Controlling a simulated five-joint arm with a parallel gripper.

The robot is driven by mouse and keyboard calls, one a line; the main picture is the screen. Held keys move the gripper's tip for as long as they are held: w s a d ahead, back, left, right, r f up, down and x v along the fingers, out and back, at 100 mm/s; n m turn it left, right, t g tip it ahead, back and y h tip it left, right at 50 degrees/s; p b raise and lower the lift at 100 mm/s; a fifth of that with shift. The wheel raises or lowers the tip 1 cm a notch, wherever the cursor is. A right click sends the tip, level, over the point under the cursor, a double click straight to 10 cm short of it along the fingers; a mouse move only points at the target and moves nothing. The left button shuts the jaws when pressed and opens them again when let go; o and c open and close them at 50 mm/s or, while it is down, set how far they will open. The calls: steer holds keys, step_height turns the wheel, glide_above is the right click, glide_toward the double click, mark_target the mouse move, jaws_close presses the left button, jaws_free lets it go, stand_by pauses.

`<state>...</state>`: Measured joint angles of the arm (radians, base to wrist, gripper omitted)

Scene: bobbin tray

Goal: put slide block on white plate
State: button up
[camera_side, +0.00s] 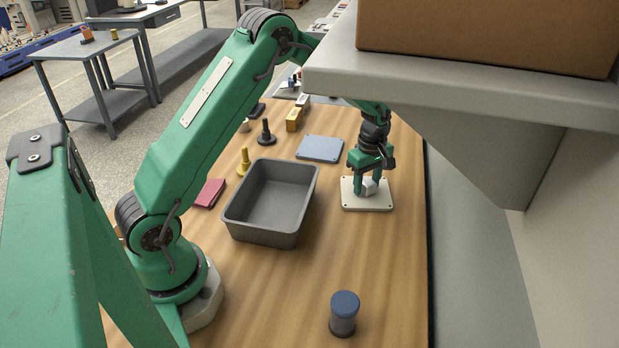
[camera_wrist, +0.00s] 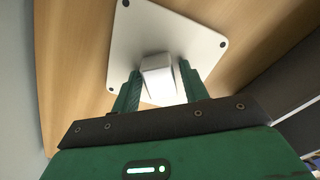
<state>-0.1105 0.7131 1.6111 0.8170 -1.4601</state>
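The slide block (camera_wrist: 158,68) is a small pale, near-white block between the fingers of my gripper (camera_wrist: 160,84). In the side view, the block (camera_side: 369,186) is low over the white plate (camera_side: 367,206) and appears to touch it, though the fingers partly hide its base. The white plate (camera_wrist: 150,28) is flat and square with dark dots at its corners. My gripper (camera_side: 369,184) points down over the plate. Its fingers sit close along both sides of the block and look shut on it.
A grey bin (camera_side: 244,240) stands left of the plate. A blue-grey plate (camera_side: 320,149) lies behind. A blue-capped cylinder (camera_side: 344,314) stands in front. A shelf (camera_side: 450,85) overhangs the right side.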

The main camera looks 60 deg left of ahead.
mark_target(366, 182)
steer(key=shift+o, duration=0.4)
steer(key=shift+r, duration=0.1)
step_height(366, 182, up, 12)
stand_by(0.6)
stand_by(0.5)
steer(key=s+d+r+m+t, duration=0.35)
steer(key=s+r+m, duration=0.55)
steer(key=s+r, duration=0.35)
steer(key=s+d+f+m+t, duration=0.1)
steer(key=s+d+m+t, duration=0.1)
steer(key=s+m, duration=0.7)
steer(key=shift+s+f, duration=0.2)
steer(key=shift+s, duration=3.3)
